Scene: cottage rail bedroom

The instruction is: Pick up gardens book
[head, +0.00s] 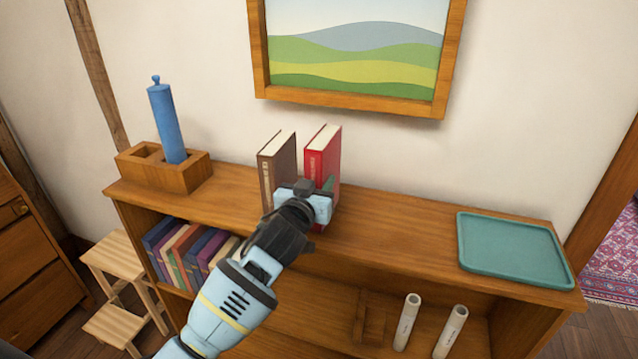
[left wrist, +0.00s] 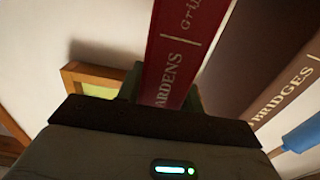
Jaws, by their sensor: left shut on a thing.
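The red gardens book (head: 322,157) stands upright on top of the wooden shelf unit. Its spine, lettered "GARDENS", fills the middle of the left wrist view (left wrist: 174,62). My left gripper (head: 318,192) is at the lower part of the spine and shut on the book. Its greenish fingers show on both sides of the spine in the left wrist view. The hand hides the book's lower part in the head view, so I cannot tell whether the book touches the shelf. My right gripper is not in view.
A brown book (head: 276,166), lettered "BRIDGES" (left wrist: 280,98), stands close to the left. A wooden holder (head: 165,173) with a blue cylinder (head: 166,124) is further left. A teal tray (head: 512,250) lies at the right. A framed picture (head: 355,99) hangs above. Shelf top between book and tray is clear.

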